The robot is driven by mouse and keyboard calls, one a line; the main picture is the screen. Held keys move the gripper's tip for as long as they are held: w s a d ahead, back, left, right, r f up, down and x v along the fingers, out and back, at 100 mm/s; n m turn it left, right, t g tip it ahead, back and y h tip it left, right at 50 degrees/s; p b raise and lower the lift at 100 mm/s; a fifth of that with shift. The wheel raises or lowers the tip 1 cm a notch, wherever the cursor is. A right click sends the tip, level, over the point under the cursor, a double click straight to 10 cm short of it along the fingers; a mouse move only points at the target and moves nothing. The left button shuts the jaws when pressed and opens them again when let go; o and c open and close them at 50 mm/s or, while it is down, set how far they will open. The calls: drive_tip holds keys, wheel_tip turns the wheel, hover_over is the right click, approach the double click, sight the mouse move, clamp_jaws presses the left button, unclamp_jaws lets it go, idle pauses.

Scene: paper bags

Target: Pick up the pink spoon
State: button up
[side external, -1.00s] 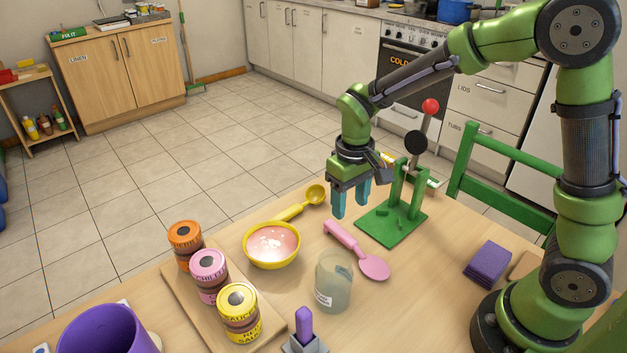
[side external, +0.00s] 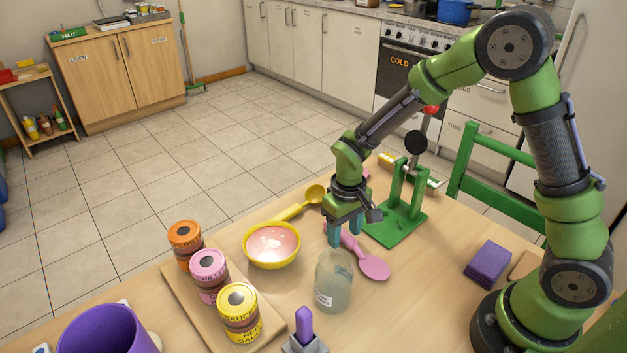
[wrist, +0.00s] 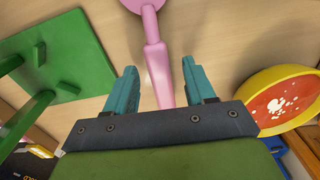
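The pink spoon (side external: 372,266) lies on the wooden table, between the glass jar and the green stand. Its handle runs up toward my gripper, which hides part of it in the side view. In the wrist view the spoon handle (wrist: 156,66) passes between my two teal fingers, with the bowl end cut off at the top edge. My gripper (side external: 346,238) points down over the handle. Its fingers (wrist: 159,82) are apart, with a gap on both sides of the handle. I cannot tell how far the fingertips are above the table.
A glass jar (side external: 334,284) stands close in front of the gripper. A green stand with a lever (side external: 398,222) is just right of it. A yellow bowl (side external: 271,258) with pink contents and a yellow scoop (side external: 305,202) are to the left. Purple blocks (side external: 487,264) lie right.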

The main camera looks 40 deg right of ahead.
clamp_jaws()
drive_tip(key=shift+r, duration=0.15)
